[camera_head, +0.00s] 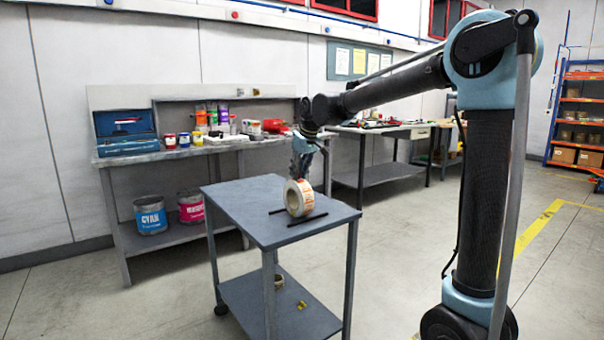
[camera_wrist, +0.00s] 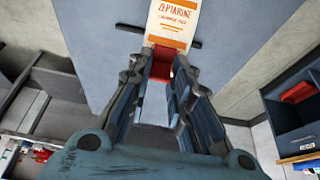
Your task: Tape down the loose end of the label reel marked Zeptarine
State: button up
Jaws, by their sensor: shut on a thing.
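The Zeptarine label reel (camera_head: 298,198) stands on its rim on the grey cart top between two dark bars. In the wrist view the reel (camera_wrist: 178,20) shows its printed name and orange bands at the top. I cannot make out the loose end clearly. My gripper (camera_wrist: 161,62) is shut on a small red thing (camera_wrist: 160,71), seen between its fingers; I cannot tell exactly what it is. In the head view my gripper (camera_head: 303,167) points down just behind and above the reel. I cannot tell whether it touches the reel.
The grey cart (camera_head: 240,205) has free room on its top. Its lower shelf holds a pale roll (camera_head: 279,281) and a small yellow item (camera_head: 302,305). Behind is a workbench with a blue toolbox (camera_head: 125,131), several jars, a cyan bucket (camera_head: 150,215) and a magenta bucket (camera_head: 191,207).

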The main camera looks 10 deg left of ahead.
jog(key=shift+c, duration=0.2)
jog(key=o, duration=0.8)
jog(key=shift+o, duration=0.2)
jog(key=v, duration=1.1)
jog(key=s+d+f+m, duration=0.1)
jog(key=s+d+f, duration=0.1)
jog(key=d, duration=0.5)
jog(key=s+d+f+m, duration=0.1)
jog(key=d+f, duration=0.1)
jog(key=d, duration=0.6)
jog(key=s+d+f+m+h, duration=0.1)
jog(key=s+d+f+m, duration=0.2)
jog(key=s+d+f, duration=0.65)
jog(key=s+d+f+m+h, duration=0.2)
jog(key=s+d+f, duration=0.35)
jog(key=d, duration=0.65)
jog(key=s+d+f+m, duration=0.2)
jog(key=s+d+f, duration=0.4)
jog(key=s+f, duration=0.4)
notch_tip(320, 180, down, 3)
jog(key=shift+r+m+g, duration=0.1)
jog(key=shift+m+g, duration=0.2)
jog(key=shift+m, duration=0.1)
